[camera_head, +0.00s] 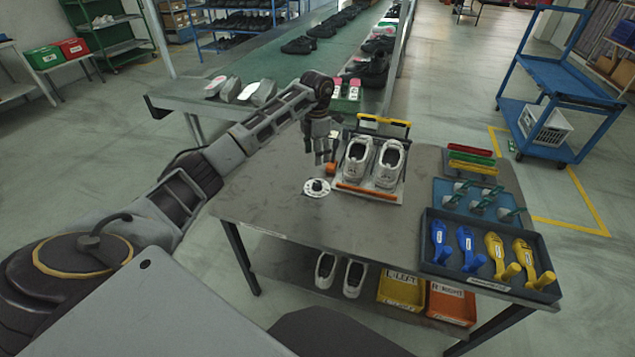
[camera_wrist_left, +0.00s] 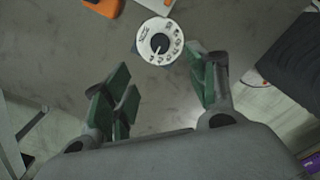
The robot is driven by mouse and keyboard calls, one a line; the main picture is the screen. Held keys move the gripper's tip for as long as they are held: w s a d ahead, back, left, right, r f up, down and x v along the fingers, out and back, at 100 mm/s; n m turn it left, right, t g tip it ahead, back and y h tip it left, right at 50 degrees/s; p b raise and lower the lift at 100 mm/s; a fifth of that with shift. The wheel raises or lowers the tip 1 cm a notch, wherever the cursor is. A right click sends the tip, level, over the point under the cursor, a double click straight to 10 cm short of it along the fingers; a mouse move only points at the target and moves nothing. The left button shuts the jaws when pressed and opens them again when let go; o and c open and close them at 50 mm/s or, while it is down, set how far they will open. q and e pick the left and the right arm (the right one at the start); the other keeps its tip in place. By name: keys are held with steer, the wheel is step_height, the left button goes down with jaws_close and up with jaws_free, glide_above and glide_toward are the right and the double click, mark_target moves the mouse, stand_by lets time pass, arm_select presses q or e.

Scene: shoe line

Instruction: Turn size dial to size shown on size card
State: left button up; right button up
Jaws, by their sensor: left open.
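The size dial (camera_head: 317,187) is a white disc with a black knob, lying on the grey table (camera_head: 260,200). In the left wrist view the dial (camera_wrist_left: 160,41) shows printed marks around its rim, too small to read. My left gripper (camera_head: 322,158) is above the table, just behind the dial in the head view. In the wrist view its green-padded fingers (camera_wrist_left: 162,84) are apart with nothing between them, and the dial lies beyond the fingertips. I cannot pick out the size card for certain; a white piece (camera_wrist_left: 155,5) shows cut off at the wrist view's top edge.
A stand with white shoes (camera_head: 372,165) is right of the dial, with an orange block (camera_head: 331,169) beside it. A green conveyor (camera_head: 260,55) runs behind. The table's left front is clear.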

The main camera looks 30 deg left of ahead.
mark_target(317, 183)
arm_select(q)
steer(key=shift+f, duration=6.9)
steer(key=shift+c, duration=0.4)
steer(key=c, duration=1)
